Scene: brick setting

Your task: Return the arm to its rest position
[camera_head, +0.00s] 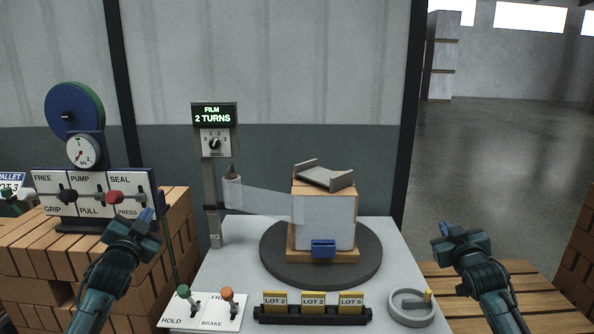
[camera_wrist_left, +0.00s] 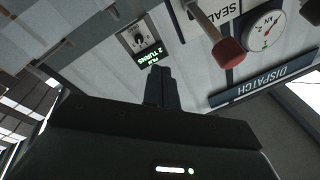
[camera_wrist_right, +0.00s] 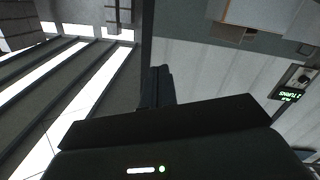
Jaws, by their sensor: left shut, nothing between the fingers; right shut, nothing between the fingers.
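My left gripper (camera_head: 147,219) is shut and empty, raised in front of the lever panel, close to the red-handled PRESS lever (camera_head: 114,197). The red handle also shows in the left wrist view (camera_wrist_left: 229,52). My right gripper (camera_head: 446,231) is shut and empty, raised at the right of the white table (camera_head: 215,285), apart from anything. The shut fingers of the left gripper show in the left wrist view (camera_wrist_left: 158,86), those of the right gripper in the right wrist view (camera_wrist_right: 157,86).
A film-wrapped stack (camera_head: 325,222) stands on a dark turntable (camera_head: 273,271), with a blue clip on its front. A film post (camera_head: 211,190) reads "2 TURNS". Lot cards (camera_head: 313,303), brake levers (camera_head: 205,305) and a handwheel (camera_head: 402,312) line the front.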

